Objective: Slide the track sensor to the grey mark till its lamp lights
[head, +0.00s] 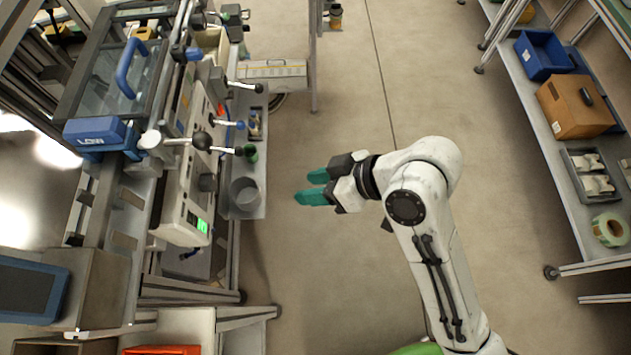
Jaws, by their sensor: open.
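My gripper (311,187) has two teal fingers, spread apart and empty. It is over the open floor, right of the machine bench and clear of it. A metal rail (113,265) runs along the left of the bench, with greyish patches (124,241) on its face. A small dark block (75,239) sits at the rail's left edge. I cannot tell for sure whether it is the track sensor or which patch is the grey mark. No lit lamp shows on the block.
Lever handles (250,150) stick out from the machine towards my gripper. A shelf at the right holds a blue bin (543,53), a cardboard box (570,108) and a tape reel (610,230). The floor between is clear.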

